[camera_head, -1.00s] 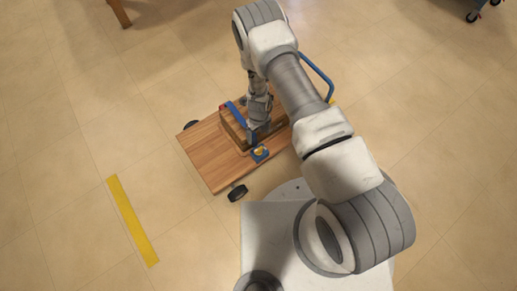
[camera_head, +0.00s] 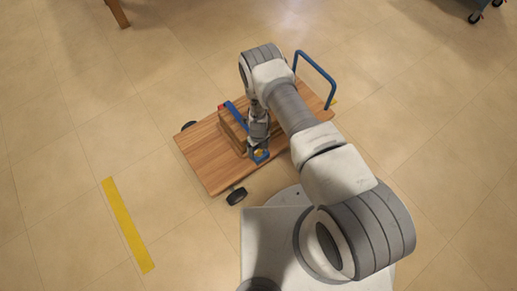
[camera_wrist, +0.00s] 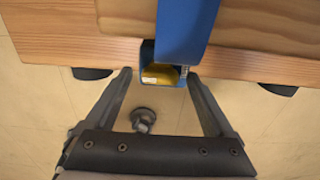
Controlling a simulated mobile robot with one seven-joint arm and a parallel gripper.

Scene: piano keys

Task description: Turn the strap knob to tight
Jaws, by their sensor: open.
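The yellow strap knob (camera_wrist: 164,75) sits in a blue housing (camera_wrist: 148,52) at the end of the blue strap (camera_wrist: 183,28). In the wrist view, my gripper (camera_wrist: 160,77) is open, with one fingertip on either side of the housing and a gap to each. Whether the fingers touch the knob cannot be told. In the head view, my gripper (camera_head: 257,150) is over the housing, and only a little yellow of the knob (camera_head: 261,154) shows. The strap (camera_head: 236,113) runs over a wooden box (camera_head: 230,127), partly hidden by my arm.
The box rests on a wooden trolley (camera_head: 207,160) with black wheels (camera_head: 237,196) and a blue handle (camera_head: 318,70). A yellow floor stripe (camera_head: 128,225) lies to the left. A table leg (camera_head: 118,12) stands at the top left.

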